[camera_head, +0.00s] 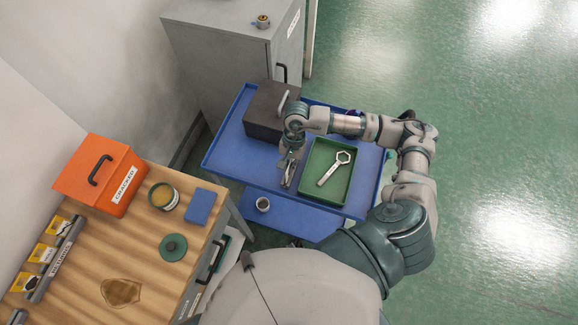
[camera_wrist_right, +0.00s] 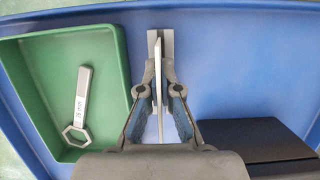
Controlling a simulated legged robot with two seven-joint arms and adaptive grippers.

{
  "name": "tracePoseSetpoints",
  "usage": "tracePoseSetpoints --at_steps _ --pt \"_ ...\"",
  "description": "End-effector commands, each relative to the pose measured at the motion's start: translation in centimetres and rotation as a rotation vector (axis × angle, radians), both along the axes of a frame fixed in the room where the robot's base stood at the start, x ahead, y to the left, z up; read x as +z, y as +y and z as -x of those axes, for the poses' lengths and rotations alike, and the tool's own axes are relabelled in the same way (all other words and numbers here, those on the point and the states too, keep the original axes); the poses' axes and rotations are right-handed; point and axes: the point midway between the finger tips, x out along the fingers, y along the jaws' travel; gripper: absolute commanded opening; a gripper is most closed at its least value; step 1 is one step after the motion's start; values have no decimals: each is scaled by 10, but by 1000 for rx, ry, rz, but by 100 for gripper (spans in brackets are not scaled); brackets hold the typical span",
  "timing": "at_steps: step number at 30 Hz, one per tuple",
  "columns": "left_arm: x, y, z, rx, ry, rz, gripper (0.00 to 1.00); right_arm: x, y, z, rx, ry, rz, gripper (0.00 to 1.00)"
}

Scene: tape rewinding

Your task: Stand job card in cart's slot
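The job card shows edge-on as a thin pale strip (camera_wrist_right: 158,62) in the right wrist view. It stands between the fingers of my right gripper (camera_wrist_right: 160,72), which look closed on it. A narrow grey holder, apparently the slot (camera_wrist_right: 152,36), shows just beyond the fingertips; I cannot tell whether the card's lower edge is inside it. In the head view my right gripper (camera_head: 289,168) is low over the blue cart (camera_head: 236,150), between the green tray and the dark box. My left gripper is out of view.
The green tray (camera_head: 318,152) holds a ring-ended wrench (camera_head: 335,168). A dark box (camera_head: 262,112) with a handle stands behind the gripper. A cup (camera_head: 263,204) is on the lower shelf. A wooden bench (camera_head: 140,245) with an orange case (camera_head: 100,175) is at left.

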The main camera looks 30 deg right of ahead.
Motion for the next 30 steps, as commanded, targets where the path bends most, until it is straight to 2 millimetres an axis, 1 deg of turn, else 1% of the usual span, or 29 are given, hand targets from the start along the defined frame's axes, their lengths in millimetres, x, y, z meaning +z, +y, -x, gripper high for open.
tracePoseSetpoints --at_steps 9,22,24,26,30 --pt "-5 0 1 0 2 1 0 -4 1 0 0 -1 1 0" --pt "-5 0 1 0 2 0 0 -4 0 0 0 0 0 0" --pt "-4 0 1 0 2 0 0 -4 0 0 0 0 0 19" --pt "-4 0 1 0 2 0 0 -4 0 0 0 0 0 34" --pt "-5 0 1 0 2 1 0 -4 0 0 0 0 0 35"
